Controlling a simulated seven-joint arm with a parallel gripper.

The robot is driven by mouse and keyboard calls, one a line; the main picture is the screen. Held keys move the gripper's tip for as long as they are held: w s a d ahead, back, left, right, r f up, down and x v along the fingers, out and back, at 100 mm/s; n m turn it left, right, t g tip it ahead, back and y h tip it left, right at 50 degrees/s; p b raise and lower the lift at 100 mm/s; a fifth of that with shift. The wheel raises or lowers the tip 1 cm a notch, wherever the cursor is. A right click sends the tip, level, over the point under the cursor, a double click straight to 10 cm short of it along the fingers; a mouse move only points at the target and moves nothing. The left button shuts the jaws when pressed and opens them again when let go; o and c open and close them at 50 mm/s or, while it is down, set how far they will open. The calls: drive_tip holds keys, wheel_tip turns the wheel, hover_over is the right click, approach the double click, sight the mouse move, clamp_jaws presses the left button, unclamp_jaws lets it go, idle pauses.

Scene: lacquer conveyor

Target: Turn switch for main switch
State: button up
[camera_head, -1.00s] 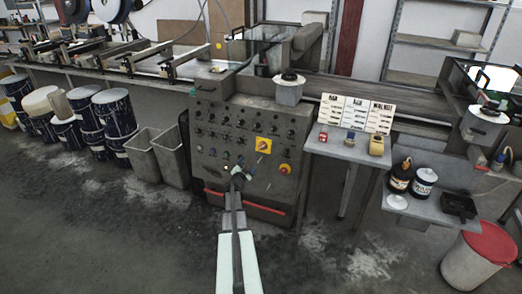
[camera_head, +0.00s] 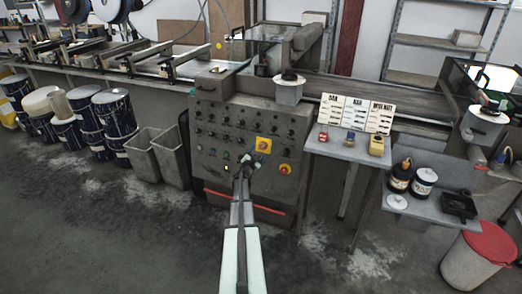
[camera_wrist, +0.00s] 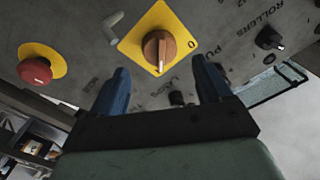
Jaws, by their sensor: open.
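The main switch (camera_head: 263,145) is a rotary knob on a yellow square plate on the control panel's front. In the wrist view its orange-brown knob (camera_wrist: 158,51) stands near upright in the picture, with a "0" mark on the plate to its right. My gripper (camera_wrist: 162,78) is open and empty, its two blue fingers spread to either side below the knob, not touching it as far as I can see. In the head view my gripper (camera_head: 246,163) is in front of the panel, just below and left of the switch.
A red push button (camera_wrist: 35,70) on a yellow base sits beside the switch; it also shows in the head view (camera_head: 285,169). Several small black knobs cover the panel (camera_head: 215,165). A side table (camera_head: 345,150) with sign cards stands to the right.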

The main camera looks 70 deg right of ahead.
sight(262, 148)
drive_tip(key=shift+d, duration=2.4)
drive_tip(key=shift+c, duration=0.2)
drive_tip(key=c, duration=1)
